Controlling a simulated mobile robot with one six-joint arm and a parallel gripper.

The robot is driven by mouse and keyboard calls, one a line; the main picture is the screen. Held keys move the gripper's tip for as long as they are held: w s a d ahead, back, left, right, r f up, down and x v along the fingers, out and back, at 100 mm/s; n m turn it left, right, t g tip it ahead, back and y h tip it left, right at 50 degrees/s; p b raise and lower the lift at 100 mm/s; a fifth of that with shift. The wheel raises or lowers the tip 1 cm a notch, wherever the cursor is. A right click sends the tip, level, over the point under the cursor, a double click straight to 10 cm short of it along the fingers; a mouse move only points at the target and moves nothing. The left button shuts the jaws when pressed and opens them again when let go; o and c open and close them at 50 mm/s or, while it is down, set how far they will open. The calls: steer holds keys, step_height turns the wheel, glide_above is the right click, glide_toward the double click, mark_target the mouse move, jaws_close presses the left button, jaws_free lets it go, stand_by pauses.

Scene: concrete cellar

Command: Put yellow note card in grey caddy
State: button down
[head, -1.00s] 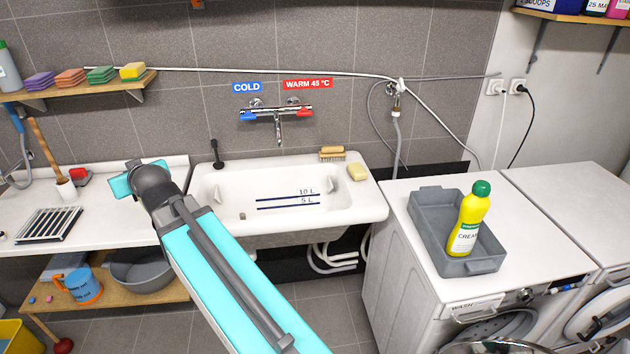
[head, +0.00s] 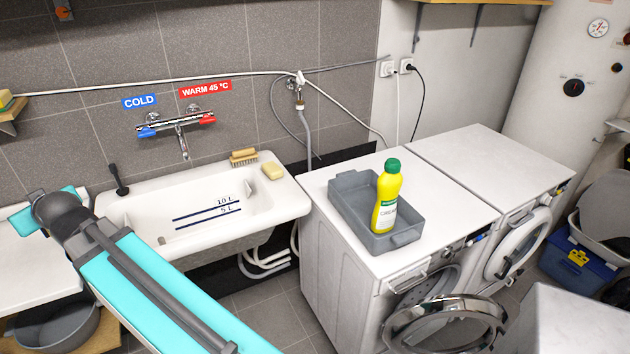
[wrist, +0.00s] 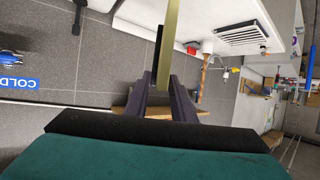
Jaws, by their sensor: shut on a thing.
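My gripper (wrist: 163,92) is shut on a thin, flat yellow thing seen almost edge-on, the yellow note card (wrist: 170,42). The card sticks out beyond the fingertips in the wrist view; its face does not show. In the head view my arm reaches to the left, and the fingers and card are hidden there. The grey caddy (head: 350,212) is an open tray on top of the nearer washing machine, right of the sink and well apart from my gripper. A yellow bottle with a green cap (head: 386,205) stands upright in it.
The white sink (head: 150,215) lies between my arm and the washing machine (head: 330,245), with a brush (head: 243,157) and a soap bar (head: 272,171) on its rim. The machine's round door (head: 445,325) stands open. The second machine's top (head: 490,160) is clear.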

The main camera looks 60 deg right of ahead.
steer(key=s+d+f+n+g, duration=0.1)
steer(key=d+f+g, duration=0.15)
steer(key=d, duration=0.85)
steer(key=s+d+f+g+y+p, duration=0.1)
steer(key=s+d+f, duration=0.15)
steer(key=d, duration=0.85)
steer(key=s+d+f+n+g, duration=0.1)
steer(key=d+f+g, duration=0.15)
steer(key=d, duration=0.85)
steer(key=n+g+h+p, duration=0.2)
steer(key=n+g+h, duration=0.3)
steer(key=n+g, duration=0.5)
glide_above(352, 204)
steer(key=a, duration=0.1)
step_height(352, 204, down, 13)
steer(key=shift+w+a+f, duration=0.2)
steer(key=shift+w, duration=0.2)
steer(key=shift+f, duration=0.1)
steer(key=shift+f+b, duration=2.4)
steer(key=shift+f, duration=0.9)
steer(key=shift+f, duration=0.5)
